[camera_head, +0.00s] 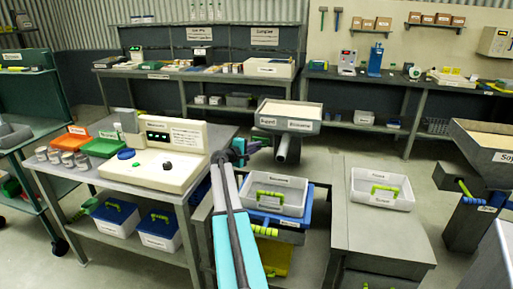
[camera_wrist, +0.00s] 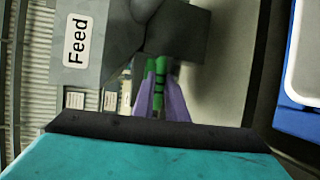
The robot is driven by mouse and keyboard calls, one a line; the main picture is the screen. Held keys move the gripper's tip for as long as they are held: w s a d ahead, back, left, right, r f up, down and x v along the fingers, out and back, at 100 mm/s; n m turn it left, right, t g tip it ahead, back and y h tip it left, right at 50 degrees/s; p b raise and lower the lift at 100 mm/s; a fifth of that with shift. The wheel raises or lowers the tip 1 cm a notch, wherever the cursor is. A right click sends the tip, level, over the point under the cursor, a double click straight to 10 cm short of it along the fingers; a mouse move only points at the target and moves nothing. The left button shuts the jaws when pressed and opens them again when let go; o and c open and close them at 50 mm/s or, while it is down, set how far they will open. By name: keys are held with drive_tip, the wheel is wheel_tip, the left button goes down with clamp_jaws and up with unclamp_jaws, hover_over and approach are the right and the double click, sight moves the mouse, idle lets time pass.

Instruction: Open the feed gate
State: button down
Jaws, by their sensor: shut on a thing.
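The feed gate's green handle (camera_wrist: 160,82) shows in the wrist view between the purple fingers of my gripper (camera_wrist: 163,100). The fingers are closed around it. A grey block (camera_wrist: 178,35) sits just beyond the handle, and a "Feed" label (camera_wrist: 78,40) is on the grey panel to the left. In the head view my gripper (camera_head: 243,148) is beside the grey expeller (camera_head: 288,147), below and left of its hopper (camera_head: 288,125). A bit of green shows at the fingers there. My arm hides part of the machine, and I cannot tell the gate's position.
A table (camera_head: 70,178) with a cream instrument (camera_head: 165,157) stands left of my arm. A white bin (camera_head: 292,192) with a green handle stands right of it. A grey cabinet (camera_head: 385,240) carries another white bin (camera_head: 402,193). A second expeller hopper (camera_head: 490,148) is at the right edge.

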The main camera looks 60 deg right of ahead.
drive_tip(key=a, duration=0.2)
drive_tip(key=s+a+b, duration=0.1)
drive_tip(key=a, duration=0.1)
drive_tip(key=shift+s+a, duration=0.15)
drive_tip(key=shift+a, duration=0.05)
drive_tip(key=c, duration=1.8)
unclamp_jaws()
drive_tip(key=shift+o, duration=0.2)
drive_tip(key=shift+a, duration=0.15)
drive_tip(key=w+a+r+b, duration=0.1)
drive_tip(key=a+r, duration=0.1)
drive_tip(key=a, duration=1.1)
drive_tip(key=shift+r, duration=0.25)
drive_tip(key=shift+w+r, duration=0.1)
